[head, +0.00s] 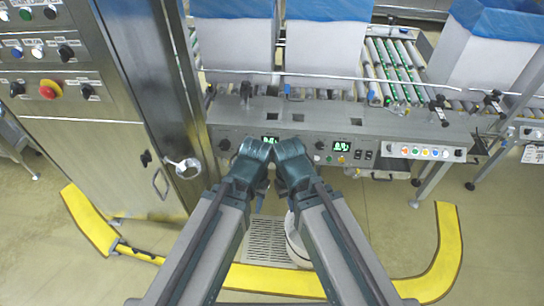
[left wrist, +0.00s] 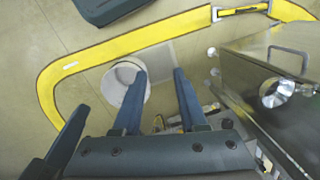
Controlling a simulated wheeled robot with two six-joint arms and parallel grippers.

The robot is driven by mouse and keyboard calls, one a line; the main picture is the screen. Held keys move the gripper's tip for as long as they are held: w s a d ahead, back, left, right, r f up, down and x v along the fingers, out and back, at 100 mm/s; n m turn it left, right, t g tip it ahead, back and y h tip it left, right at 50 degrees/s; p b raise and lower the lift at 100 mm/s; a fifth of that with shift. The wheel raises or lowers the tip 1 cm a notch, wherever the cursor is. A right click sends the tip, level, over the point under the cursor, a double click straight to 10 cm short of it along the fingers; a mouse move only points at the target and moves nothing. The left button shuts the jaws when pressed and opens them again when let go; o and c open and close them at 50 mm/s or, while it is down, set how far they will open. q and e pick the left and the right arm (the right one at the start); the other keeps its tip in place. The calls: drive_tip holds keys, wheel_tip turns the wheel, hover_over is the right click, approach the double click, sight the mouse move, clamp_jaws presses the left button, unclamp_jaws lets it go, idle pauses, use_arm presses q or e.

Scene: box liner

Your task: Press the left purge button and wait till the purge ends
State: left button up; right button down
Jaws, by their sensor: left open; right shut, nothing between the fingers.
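My left gripper (left wrist: 160,74) is open and empty in the left wrist view, its fingers pointing down over the floor. In the head view my left wrist (head: 250,160) is in front of the machine panel, and most of the gripper is hidden below it. My right wrist (head: 292,160) is close beside it; its shut gripper is mostly hidden behind my arm. The left panel display (head: 270,141) shows as a partly covered green readout between my wrists. The right display (head: 341,147) is clear. I cannot pick out the left purge button; my left wrist covers part of that panel.
A steel cabinet with switches and a red emergency knob (head: 49,90) stands at left. Blue-lined boxes (head: 330,50) stand on the conveyor behind the panel. A white bin (left wrist: 124,80) stands on the floor. A yellow floor rail (head: 445,250) curves around my front.

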use_arm(q)
clamp_jaws()
idle(1.4)
